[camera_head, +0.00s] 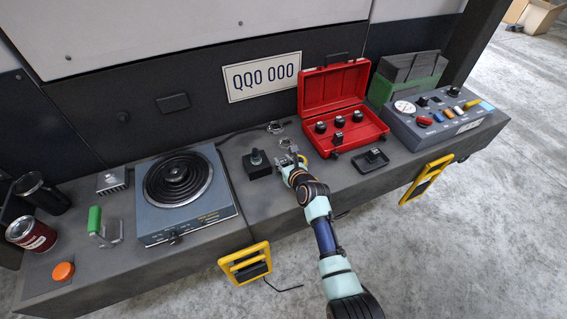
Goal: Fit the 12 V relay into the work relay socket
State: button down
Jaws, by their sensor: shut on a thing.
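My gripper (293,158) is over the middle of the bench, left of the open red case. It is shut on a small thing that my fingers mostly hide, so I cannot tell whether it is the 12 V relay. The case (376,133) holds several small dark parts, too small to identify.
A black box with a knob (257,164) stands close left of my gripper, and a hot plate (190,213) is farther left. A grey control panel (440,128) stands right. Small metal rings (275,127) lie behind my gripper. Yellow handles (245,262) jut from the front edge.

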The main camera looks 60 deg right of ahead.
jog(key=c, duration=0.9)
grip_release()
jog(key=shift+f, duration=0.1)
jog(key=shift+o, duration=0.2)
jog(key=shift+s+a+r+p, duration=0.35)
jog(key=shift+r+p, duration=0.15)
jog(key=shift+p, duration=0.1)
jog(key=shift+s+a+r+p, duration=0.2)
jog(key=shift+s+r+p, duration=0.2)
jog(key=shift+p, duration=0.2)
jog(key=p+v, duration=0.5)
jog(key=v, duration=0.4)
jog(key=shift+s+a+f, duration=0.1)
jog(key=shift+s+a, duration=0.25)
